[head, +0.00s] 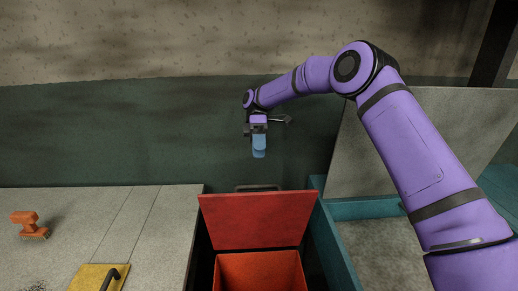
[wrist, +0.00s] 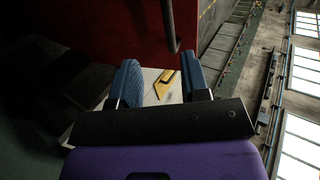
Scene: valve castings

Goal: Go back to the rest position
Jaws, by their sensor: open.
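My gripper (head: 259,147) hangs in the air at the end of my purple arm, above and behind the red bin with its raised red lid. In the wrist view its two blue fingers (wrist: 160,80) stand apart with nothing between them. The gripper is open and empty. No thing is touching its fingers in either view.
The red lid (head: 257,220) stands up behind the red bin (head: 260,272), with a dark handle (head: 258,187) at its top. The grey worktop (head: 120,220) at left holds an orange brush (head: 30,225) and a yellow plate with a black handle (head: 98,277). A teal-edged compartment (head: 365,209) lies at right.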

